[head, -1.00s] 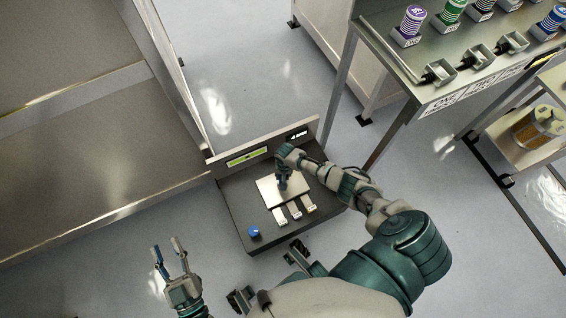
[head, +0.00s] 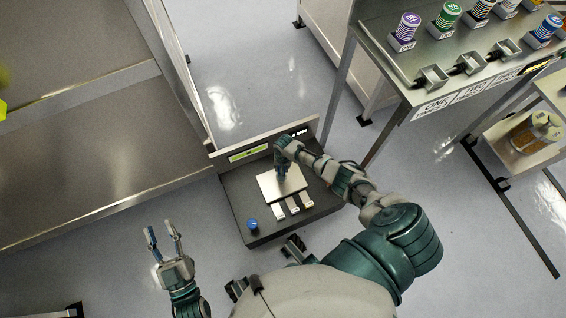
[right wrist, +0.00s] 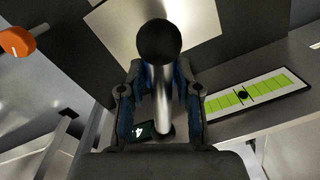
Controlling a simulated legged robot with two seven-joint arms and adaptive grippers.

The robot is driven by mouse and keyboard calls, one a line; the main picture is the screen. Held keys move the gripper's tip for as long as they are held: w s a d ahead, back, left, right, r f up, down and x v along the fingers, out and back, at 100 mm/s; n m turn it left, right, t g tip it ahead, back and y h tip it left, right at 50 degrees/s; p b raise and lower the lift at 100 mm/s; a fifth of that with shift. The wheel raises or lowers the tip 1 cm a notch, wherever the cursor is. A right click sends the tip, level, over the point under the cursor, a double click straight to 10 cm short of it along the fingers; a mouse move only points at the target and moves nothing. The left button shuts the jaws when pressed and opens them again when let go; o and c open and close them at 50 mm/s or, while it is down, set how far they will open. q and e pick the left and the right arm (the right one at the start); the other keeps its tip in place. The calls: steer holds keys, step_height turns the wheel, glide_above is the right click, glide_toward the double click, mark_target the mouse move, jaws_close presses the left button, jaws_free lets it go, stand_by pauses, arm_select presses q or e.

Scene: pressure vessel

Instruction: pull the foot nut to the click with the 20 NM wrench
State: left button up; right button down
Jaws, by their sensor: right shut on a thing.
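My right gripper (head: 282,178) is over the pale plate (head: 268,186) of a dark console. In the right wrist view its fingers (right wrist: 160,100) are shut on a shiny metal rod (right wrist: 161,92) with a black round end (right wrist: 158,42). The rod may be the wrench's handle; I see no 20 NM marking on it. I cannot make out the foot nut. My left gripper (head: 162,240) is open and empty, at the lower left above the floor.
The console (head: 240,208) has a green bar display (head: 249,154), a small dark screen (head: 299,135) and a blue knob (head: 252,224). A bench (head: 400,78) with brackets and coloured cylinders stands at upper right. A large metal surface (head: 110,150) fills the left. Floor lies between.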

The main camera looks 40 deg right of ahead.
steer(key=shift+r+p, duration=1)
steer(key=shift+r, duration=0.35)
arm_select(q)
step_height(320, 180, up, 3)
steer(key=shift+r, duration=0.1)
arm_select(e)
steer(key=shift+f, duration=0.1)
